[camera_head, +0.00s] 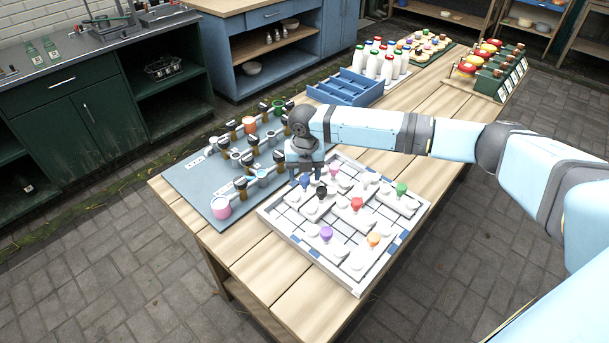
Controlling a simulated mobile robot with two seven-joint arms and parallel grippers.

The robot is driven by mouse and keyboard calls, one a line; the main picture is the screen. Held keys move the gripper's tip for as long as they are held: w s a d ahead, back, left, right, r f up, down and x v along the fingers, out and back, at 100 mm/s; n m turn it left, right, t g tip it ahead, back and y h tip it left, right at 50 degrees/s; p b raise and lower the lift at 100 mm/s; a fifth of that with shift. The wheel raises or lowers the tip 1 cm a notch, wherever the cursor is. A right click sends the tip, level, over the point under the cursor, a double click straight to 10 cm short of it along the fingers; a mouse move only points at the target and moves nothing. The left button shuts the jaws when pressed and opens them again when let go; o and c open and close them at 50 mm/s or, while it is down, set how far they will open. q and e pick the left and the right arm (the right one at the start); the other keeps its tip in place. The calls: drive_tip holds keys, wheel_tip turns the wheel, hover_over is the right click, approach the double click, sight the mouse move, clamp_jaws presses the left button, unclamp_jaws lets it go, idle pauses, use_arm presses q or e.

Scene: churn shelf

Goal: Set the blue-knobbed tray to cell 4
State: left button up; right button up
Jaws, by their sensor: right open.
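The blue-knobbed tray (304,181) is near the far left corner of a white board (262,212) on the wooden table. Its blue knob shows just below my right gripper (312,176), whose wrist hides part of the board there. The right gripper points down and is open; I cannot tell whether its fingers touch the knob. Other trays on the board carry a black knob (321,192), a pink knob (334,169), a red knob (357,203), a green knob (401,189), a purple knob (326,233) and an orange knob (373,239). Cell numbers are not readable. My left gripper is not in view.
A grey-blue panel (186,187) with several upright fittings and a pink cup (221,208) lies left of the board. The front table strip is clear.

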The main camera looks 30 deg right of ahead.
drive_tip(key=shift+f, duration=0.75)
clamp_jaws()
drive_tip(key=shift+s+a+r+p, duration=0.1)
drive_tip(key=shift+a+r+p, duration=0.05)
drive_tip(key=shift+a+p, duration=0.15)
drive_tip(key=a+p, duration=0.1)
drive_tip(key=s+a+p, duration=0.1)
drive_tip(key=a, duration=0.1)
drive_tip(key=a+p, duration=0.1)
drive_tip(key=a, duration=0.1)
drive_tip(key=shift+s+a, duration=0.15)
drive_tip(key=shift+s, duration=0.25)
drive_tip(key=shift+a, duration=0.1)
